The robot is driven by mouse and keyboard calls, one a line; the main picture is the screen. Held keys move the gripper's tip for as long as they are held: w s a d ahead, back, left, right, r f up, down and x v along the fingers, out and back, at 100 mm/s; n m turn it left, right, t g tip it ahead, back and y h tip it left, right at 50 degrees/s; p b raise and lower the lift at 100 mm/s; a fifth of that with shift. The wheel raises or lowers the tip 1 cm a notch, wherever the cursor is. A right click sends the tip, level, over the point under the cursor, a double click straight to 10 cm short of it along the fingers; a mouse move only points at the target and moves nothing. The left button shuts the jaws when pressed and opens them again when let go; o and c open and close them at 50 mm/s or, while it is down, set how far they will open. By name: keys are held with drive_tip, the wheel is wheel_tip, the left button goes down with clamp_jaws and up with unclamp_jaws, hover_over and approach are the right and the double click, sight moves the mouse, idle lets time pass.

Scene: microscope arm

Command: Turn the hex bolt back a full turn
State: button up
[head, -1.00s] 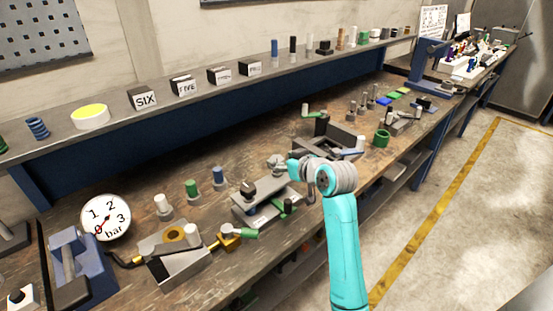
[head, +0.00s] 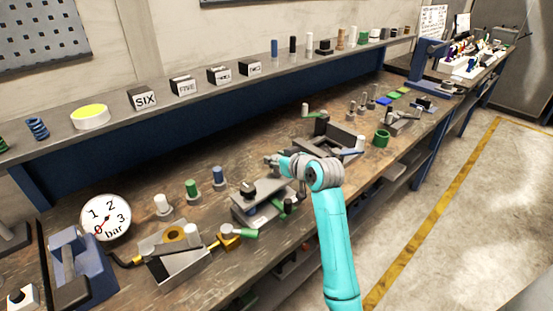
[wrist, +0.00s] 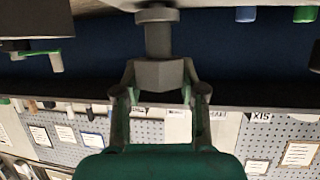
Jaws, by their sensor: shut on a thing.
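A grey, angular part that looks like the hex bolt's head (wrist: 157,76) sits between the fingers of my gripper (wrist: 160,94) in the wrist view. A thinner grey shaft runs from it to a round grey disc at the top of that view. My fingers are shut on its sides. In the head view my gripper (head: 270,160) is small, above the bench and behind a grey clamp-like fixture (head: 262,195) with a black knob. The bolt cannot be made out clearly there.
A pressure gauge (head: 106,218) and blue vise (head: 72,272) stand at the left. Posts with white, green and blue caps stand behind. A grey frame fixture (head: 335,140) and green ring (head: 381,138) lie to the right. A long shelf (head: 190,100) runs behind the bench.

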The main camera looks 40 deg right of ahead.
drive_tip(key=shift+n+y, duration=0.3)
drive_tip(key=n+y, duration=0.3)
drive_tip(key=shift+y, duration=0.4)
drive_tip(key=shift+f+n+g+y, duration=0.1)
drive_tip(key=shift+n+g+y, duration=0.9)
drive_tip(key=shift+n+y, duration=1.15)
drive_tip(key=shift+s+a, duration=0.1)
drive_tip(key=o, duration=1.2)
drive_tip(key=shift+c, duration=0.2)
drive_tip(key=shift+s+d+r+y, duration=0.25)
drive_tip(key=shift+s+d+r, duration=0.05)
drive_tip(key=shift+s+d, duration=0.1)
drive_tip(key=v, duration=1)
drive_tip(key=shift+s, duration=0.3)
